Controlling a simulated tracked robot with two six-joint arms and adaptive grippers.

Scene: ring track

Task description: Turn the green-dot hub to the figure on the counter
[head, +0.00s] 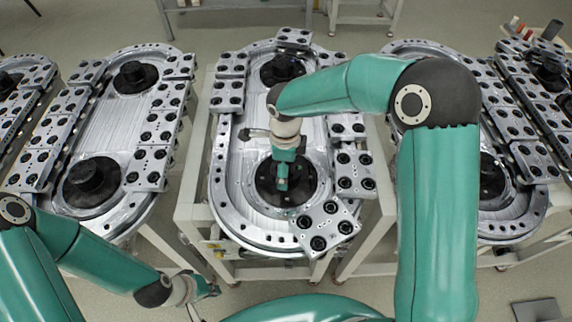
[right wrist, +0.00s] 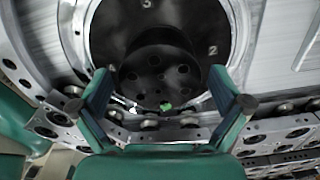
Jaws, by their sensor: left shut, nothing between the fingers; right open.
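The green-dot hub (right wrist: 160,58) is a black round hub with several holes, and its green dot (right wrist: 166,106) is at the lower edge in the right wrist view. The black plate around it bears a pale 3 at the top and a 2 at the upper right. My right gripper (right wrist: 162,84) is open, its fingers on either side of the hub; contact is unclear. In the head view, my right gripper (head: 282,181) points down over the near hub of the middle track, partly hiding it. My left gripper (head: 210,288) is shut and empty at lower left. I cannot make out a counter figure.
The middle ring track (head: 230,215) has a second hub (head: 283,69) at its far end. Carriages with black rollers line the track; a tilted one (head: 325,228) is close to the near hub. Another track (head: 130,107) stands to the left.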

